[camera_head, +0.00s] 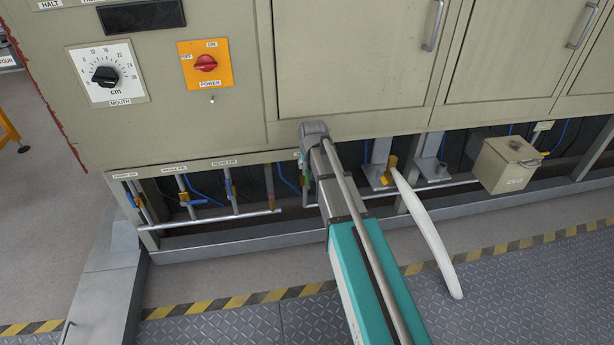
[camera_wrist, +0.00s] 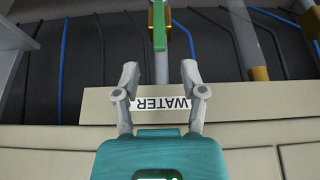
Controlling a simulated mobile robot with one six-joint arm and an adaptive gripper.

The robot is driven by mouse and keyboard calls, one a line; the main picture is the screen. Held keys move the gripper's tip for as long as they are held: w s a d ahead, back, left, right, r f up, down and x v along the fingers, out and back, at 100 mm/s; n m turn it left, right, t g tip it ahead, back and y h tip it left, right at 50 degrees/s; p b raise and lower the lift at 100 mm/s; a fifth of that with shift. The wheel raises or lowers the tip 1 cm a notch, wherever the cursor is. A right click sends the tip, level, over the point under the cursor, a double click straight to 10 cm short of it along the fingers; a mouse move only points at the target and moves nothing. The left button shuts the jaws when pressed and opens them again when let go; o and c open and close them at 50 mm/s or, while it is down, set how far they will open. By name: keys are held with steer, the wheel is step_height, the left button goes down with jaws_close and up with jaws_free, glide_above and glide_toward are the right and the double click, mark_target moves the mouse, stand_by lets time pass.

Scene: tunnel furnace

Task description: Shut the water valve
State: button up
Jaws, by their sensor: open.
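In the wrist view the water valve (camera_wrist: 159,28) shows at the top middle, with a brass-coloured body and a green lever lying in line with its pale pipe. The WATER label (camera_wrist: 160,103) is upside down in this view, on a beige strip between my fingers. My gripper (camera_wrist: 160,70) is open and empty. Its fingertips are apart on either side of the pipe in the picture and below the green lever; the depth gap cannot be told.
The beige furnace (camera_head: 360,60) overhangs a row of labelled air pipes (camera_head: 208,221) at left. A white hose (camera_head: 430,235) curves onto the floor right of my arm. A low grey rail (camera_head: 230,240) runs along the floor.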

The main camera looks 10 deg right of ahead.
mark_target(307, 170)
steer(key=shift+b+x, duration=2.2)
steer(key=shift+x, duration=0.5)
steer(key=shift+c, duration=0.2)
jaws_close()
